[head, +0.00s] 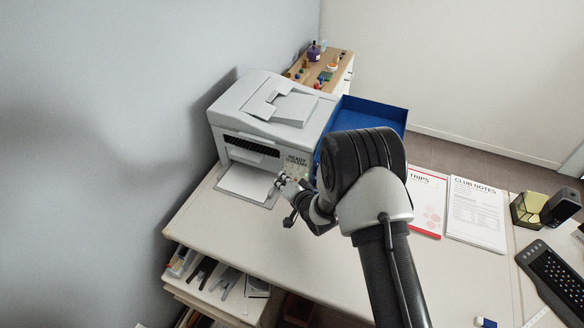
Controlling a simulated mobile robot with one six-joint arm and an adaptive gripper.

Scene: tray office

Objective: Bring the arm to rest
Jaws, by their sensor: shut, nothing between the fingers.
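My arm reaches up from the lower right, over the desk. My gripper (281,181) is small in the head view, just in front of the printer (262,110), near its control panel and paper output. It is shut and empty. Whether it touches the printer cannot be told. My arm hides part of the desk and part of the blue tray.
A white sheet (246,183) lies in the printer's output. A blue tray (370,113) stands right of the printer. Papers titled Club Notes (477,212), a keyboard (556,276) and a dark holder (526,210) lie to the right. The desk's front middle (270,248) is clear.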

